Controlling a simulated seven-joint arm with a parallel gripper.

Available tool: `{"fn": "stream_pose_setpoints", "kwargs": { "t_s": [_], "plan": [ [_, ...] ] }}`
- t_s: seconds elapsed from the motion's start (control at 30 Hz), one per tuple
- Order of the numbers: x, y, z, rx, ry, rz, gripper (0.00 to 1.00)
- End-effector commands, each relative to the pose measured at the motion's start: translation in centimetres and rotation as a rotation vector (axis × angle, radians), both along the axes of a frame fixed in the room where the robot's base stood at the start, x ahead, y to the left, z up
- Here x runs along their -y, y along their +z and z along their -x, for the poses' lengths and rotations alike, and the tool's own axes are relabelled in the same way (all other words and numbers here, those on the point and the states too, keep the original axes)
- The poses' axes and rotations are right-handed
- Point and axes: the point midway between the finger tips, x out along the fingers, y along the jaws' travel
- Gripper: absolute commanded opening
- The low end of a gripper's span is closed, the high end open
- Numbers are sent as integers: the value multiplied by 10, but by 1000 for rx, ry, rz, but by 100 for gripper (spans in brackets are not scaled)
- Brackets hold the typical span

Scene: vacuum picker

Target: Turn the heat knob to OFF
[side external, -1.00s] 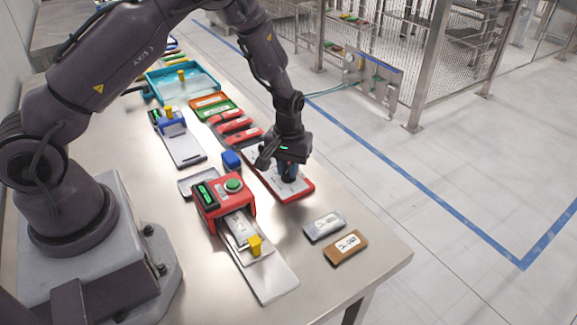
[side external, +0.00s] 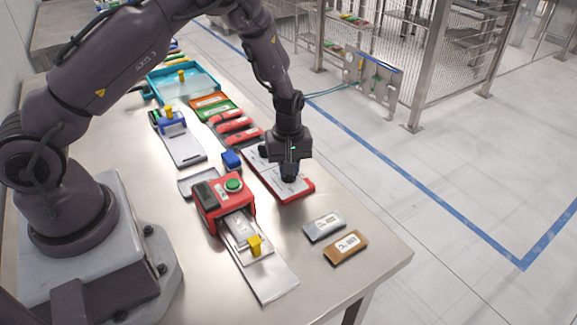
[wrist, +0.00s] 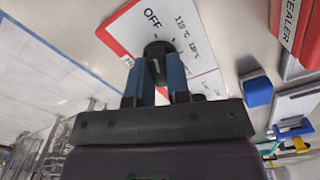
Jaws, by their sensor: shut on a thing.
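The heat knob (wrist: 157,47) is a round black knob on a white panel (wrist: 128,27) with a red edge. Printed "OFF" and temperature marks such as 110 °C surround it in the wrist view. My gripper (wrist: 158,64) is shut on the knob, with one blue finger on each side. I cannot clearly tell which mark the knob points at. In the side view my gripper (side external: 289,172) points down onto the red-edged panel (side external: 263,178) and hides the knob. The red sealer unit (side external: 222,205), with a green button and a dark display, stands left of the panel.
A blue block (side external: 231,159) sits close to the panel's left. A silver pack (side external: 324,227) and a brown pack (side external: 346,247) lie near the table's right edge. Several red pieces and a teal tray (side external: 205,78) are farther back.

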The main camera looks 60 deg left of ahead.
Motion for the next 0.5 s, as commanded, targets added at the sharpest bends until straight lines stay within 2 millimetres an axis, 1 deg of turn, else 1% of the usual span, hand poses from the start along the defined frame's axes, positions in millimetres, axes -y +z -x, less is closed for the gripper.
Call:
{"fn": "stream_pose_setpoints", "kwargs": {
  "t_s": [0.33, 0.37, 0.4, 0.47, 0.5],
  "plan": [
    [0, 1, 0, 0, 7, 2, 0],
    [0, 1, 0, 0, 7, 2, 22],
    [0, 1, 0, 1, 7, 2, 31],
    [0, 1, 0, 1, 6, 1, 43],
    [0, 1, 0, 1, 6, 1, 43]
  ]
}}
